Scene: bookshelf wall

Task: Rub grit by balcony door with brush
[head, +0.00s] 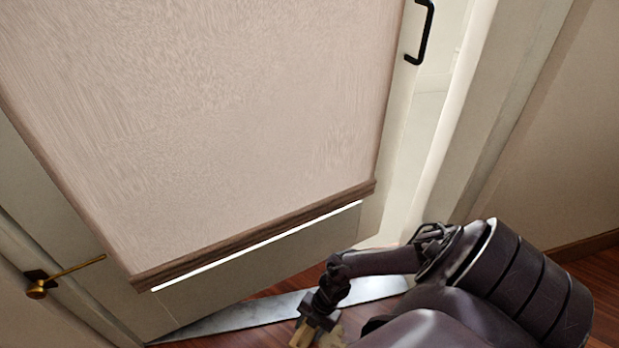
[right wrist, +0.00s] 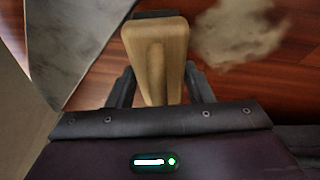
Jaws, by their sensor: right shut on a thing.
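My right gripper (right wrist: 160,88) is shut on a brush with a light wooden body (right wrist: 155,45), between its two dark fingers in the right wrist view. In the head view the right gripper (head: 318,325) is low at the bottom edge, near the door, with the pale wooden brush (head: 303,335) partly showing. The balcony door (head: 260,262) has a pale shade over it. My left gripper is not in view.
A grey marble-like threshold (head: 240,317) runs along the door's foot and also shows in the right wrist view (right wrist: 75,40). A black handle (head: 424,35) is on the door's right side. Wood floor (head: 590,265) shows at right.

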